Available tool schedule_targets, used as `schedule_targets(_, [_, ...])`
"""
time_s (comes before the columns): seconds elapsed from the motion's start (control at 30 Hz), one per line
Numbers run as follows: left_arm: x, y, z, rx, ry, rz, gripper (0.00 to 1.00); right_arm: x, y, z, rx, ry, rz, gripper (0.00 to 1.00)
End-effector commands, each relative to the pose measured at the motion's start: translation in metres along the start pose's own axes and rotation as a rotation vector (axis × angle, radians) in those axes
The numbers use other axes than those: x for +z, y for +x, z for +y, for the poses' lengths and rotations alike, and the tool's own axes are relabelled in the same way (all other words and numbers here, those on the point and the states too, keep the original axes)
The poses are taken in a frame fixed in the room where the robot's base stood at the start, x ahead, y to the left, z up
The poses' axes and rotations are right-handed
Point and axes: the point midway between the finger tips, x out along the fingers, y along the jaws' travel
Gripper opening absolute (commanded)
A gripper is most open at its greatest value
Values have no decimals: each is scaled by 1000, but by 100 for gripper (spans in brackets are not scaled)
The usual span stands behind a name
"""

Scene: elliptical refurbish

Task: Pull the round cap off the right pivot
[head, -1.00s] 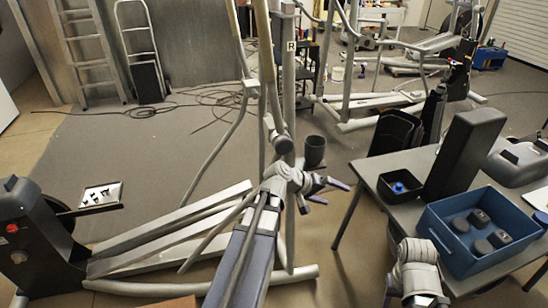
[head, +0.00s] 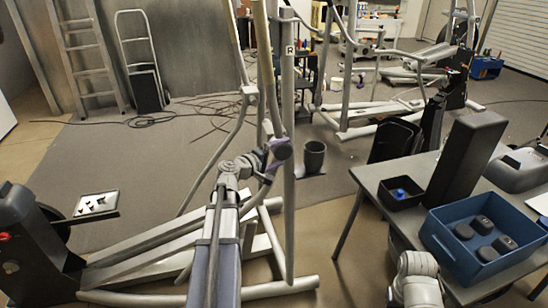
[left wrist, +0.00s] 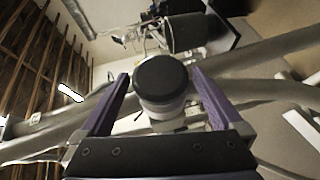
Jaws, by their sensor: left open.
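The round cap (head: 283,152) is dark and sits on the pivot at the R-marked upright (head: 290,80) of the elliptical. In the left wrist view the black cap (left wrist: 160,76) tops a pale pivot sleeve (left wrist: 163,108). My left gripper (head: 275,157) is at the cap. In the left wrist view its purple fingers (left wrist: 160,75) are open, one on each side of the cap, with gaps visible between fingers and cap. My right gripper is not visible; only part of my right arm shows at the lower right of the head view.
A table (head: 375,180) on the right holds a blue crate (head: 440,245) with dark parts and a small black tray (head: 402,205) with a blue item. A dark cup-shaped part (head: 314,157) is beside the upright. Elliptical rails (head: 150,250) run low on the left.

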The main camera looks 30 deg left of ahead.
Motion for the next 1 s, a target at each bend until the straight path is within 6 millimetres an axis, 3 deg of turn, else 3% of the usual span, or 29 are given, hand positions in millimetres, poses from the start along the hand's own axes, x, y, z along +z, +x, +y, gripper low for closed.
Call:
schedule_targets(0.1, [-1,20,-1,0,0,-2,100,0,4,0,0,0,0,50])
schedule_targets(0.3, [0,39,-1,-1,0,0,100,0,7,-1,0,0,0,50])
schedule_targets(0.7, [0,43,0,-1,0,0,100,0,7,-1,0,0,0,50])
schedule_targets(1.0, [0,43,0,-1,0,0,66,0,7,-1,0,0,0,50])
